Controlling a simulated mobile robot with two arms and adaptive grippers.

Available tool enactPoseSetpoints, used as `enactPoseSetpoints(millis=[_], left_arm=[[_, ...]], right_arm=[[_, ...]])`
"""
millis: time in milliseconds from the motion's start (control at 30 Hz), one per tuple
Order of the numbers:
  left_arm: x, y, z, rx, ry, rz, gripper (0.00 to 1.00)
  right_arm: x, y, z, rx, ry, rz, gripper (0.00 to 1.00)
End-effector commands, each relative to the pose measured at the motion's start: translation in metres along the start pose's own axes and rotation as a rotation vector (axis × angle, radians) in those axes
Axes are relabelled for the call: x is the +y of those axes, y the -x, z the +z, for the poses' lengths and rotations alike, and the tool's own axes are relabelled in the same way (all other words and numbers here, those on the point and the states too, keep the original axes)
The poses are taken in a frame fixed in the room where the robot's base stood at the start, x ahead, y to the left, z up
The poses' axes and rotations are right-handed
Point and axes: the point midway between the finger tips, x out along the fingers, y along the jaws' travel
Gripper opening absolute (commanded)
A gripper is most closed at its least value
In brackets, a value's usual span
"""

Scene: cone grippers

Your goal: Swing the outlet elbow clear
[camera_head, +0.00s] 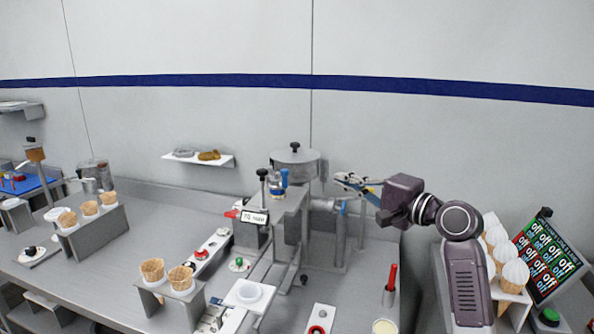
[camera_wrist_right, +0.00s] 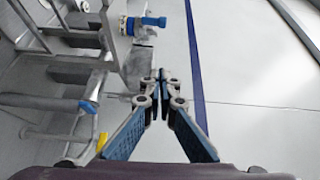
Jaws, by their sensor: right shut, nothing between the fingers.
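My right gripper (camera_head: 345,181) is above and right of that pipe. Its fingers are shut and empty, with the tips (camera_wrist_right: 162,77) together near the fitting; I cannot tell whether they touch it. My left gripper is not in view.
A wall shelf (camera_head: 228,161) is left of the machine. A stand of filled cones and a menu board (camera_head: 548,258) are at the right. A red-handled tool (camera_head: 391,278) stands at the counter's front.

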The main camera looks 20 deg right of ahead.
Motion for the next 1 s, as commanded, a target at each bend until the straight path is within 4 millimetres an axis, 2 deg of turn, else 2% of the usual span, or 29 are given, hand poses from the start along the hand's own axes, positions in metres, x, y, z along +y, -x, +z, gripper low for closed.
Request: enactPoseSetpoints(millis=[200, 300, 433, 700, 900, 1000], left_arm=[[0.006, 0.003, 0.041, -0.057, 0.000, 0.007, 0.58], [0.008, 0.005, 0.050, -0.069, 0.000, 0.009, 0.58], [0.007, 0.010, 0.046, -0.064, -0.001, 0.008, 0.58], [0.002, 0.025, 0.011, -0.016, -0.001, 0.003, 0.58], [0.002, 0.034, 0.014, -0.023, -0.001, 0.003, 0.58], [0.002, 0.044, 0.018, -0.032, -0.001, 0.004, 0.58]], right_arm=[[0.001, 0.000, 0.000, 0.000, 0.002, 0.002, 0.00], [0.000, -0.004, 0.000, -0.001, 0.001, 0.002, 0.00], [-0.001, -0.018, 0.001, -0.002, 0.000, 0.002, 0.00], [-0.002, -0.070, 0.001, -0.002, 0.000, 0.003, 0.00], [-0.002, -0.103, 0.001, -0.002, 0.001, 0.003, 0.00], [-0.001, -0.106, 0.020, -0.003, 0.003, 0.004, 0.00]])
